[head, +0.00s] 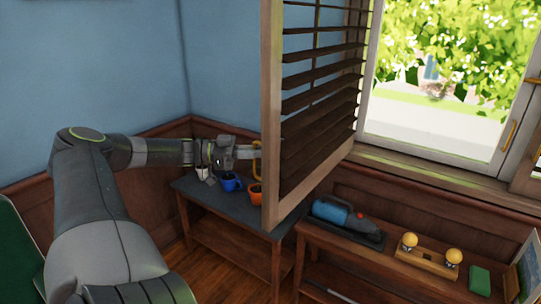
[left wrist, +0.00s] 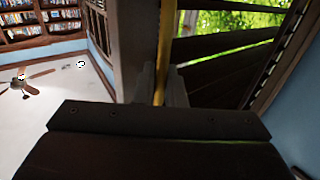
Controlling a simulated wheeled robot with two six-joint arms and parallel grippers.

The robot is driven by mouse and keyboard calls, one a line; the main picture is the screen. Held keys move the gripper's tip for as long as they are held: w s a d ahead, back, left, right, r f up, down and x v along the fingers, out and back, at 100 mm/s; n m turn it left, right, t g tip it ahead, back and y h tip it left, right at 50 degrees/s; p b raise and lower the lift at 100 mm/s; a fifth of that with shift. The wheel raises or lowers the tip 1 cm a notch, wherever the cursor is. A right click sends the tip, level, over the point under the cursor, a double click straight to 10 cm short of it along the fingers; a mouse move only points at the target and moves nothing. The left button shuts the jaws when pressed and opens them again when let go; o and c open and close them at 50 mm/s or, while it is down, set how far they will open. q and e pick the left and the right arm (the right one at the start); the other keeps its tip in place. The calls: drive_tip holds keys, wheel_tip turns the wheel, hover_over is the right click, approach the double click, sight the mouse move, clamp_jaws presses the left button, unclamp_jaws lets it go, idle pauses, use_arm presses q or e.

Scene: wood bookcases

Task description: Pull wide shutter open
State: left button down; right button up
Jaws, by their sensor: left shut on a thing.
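The wide shutter (head: 320,95) is a wood-framed panel with dark slats. It stands swung out from the window, its near frame edge toward me. A yellow handle (head: 257,160) sits on that near edge, and it also shows in the left wrist view (left wrist: 161,50) as a yellow bar. My left gripper (head: 250,153) reaches in from the left and is shut on the handle. In the left wrist view its fingers (left wrist: 160,92) lie on both sides of the bar. My right gripper is in neither view.
A dark-topped side table (head: 215,196) with a blue mug (head: 230,183) and an orange mug (head: 255,193) stands below the shutter. A wooden bench (head: 345,250) at right holds a blue handheld vacuum (head: 337,215) and a green block (head: 480,278). The window (head: 445,80) is behind the shutter.

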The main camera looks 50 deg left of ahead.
use_arm(q)
drive_tip(key=shift+s+a, duration=0.15)
drive_tip(key=shift+a, duration=0.5)
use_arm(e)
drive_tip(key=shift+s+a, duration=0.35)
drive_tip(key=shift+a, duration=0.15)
use_arm(q)
drive_tip(key=c, duration=1.8)
unclamp_jaws()
drive_tip(key=shift+c, duration=0.2)
drive_tip(key=shift+o, duration=1)
drive_tip(key=shift+f, duration=0.1)
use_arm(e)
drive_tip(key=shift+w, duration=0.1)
